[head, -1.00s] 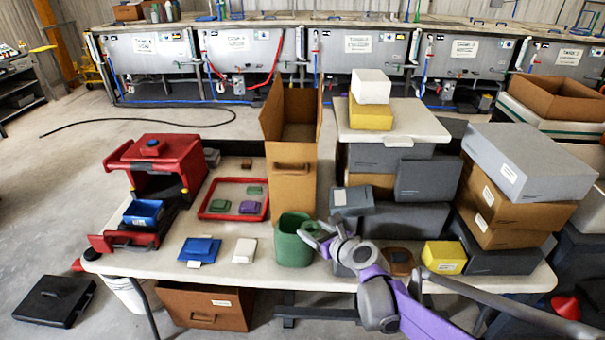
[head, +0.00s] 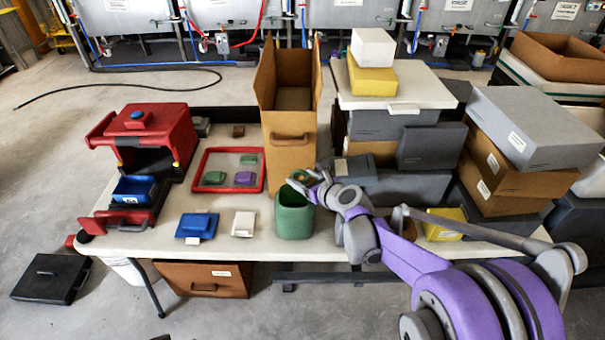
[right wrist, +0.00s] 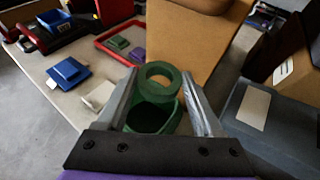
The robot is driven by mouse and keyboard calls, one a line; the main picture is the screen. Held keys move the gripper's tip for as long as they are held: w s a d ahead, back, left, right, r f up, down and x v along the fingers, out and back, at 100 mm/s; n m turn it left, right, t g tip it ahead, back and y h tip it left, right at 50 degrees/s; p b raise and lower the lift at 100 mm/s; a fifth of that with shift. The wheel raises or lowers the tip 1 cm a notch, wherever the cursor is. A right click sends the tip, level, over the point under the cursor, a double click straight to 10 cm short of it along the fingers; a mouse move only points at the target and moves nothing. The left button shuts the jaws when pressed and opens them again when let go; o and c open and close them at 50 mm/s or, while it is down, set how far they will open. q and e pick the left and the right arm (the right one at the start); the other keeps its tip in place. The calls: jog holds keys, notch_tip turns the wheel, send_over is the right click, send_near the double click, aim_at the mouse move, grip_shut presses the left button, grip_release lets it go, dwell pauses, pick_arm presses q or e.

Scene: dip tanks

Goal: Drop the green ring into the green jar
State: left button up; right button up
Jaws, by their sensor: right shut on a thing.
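The green jar (head: 294,222) stands upright and open on the table, near its front edge. It also shows in the right wrist view (right wrist: 152,117), with a dark inside. My right gripper (head: 303,184) is shut on the green ring (right wrist: 163,74), which lies between its two fingertips in the right wrist view. In the head view the green ring (head: 299,176) is small and partly hidden by the fingers. The gripper and ring are above the jar's rim, apart from it. The ring overlaps the jar's far rim in the right wrist view. My left gripper is not in view.
A tall open cardboard box (head: 289,143) stands just behind the jar. Grey boxes (head: 400,190) are stacked to the right. A red tray (head: 205,188), a white block (head: 243,223) and a blue block (head: 197,226) lie to the left.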

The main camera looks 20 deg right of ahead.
jog(key=shift+f, duration=0.3)
jog(key=o, duration=1.4)
jog(key=v, duration=1.1)
jog(key=shift+a, duration=0.1)
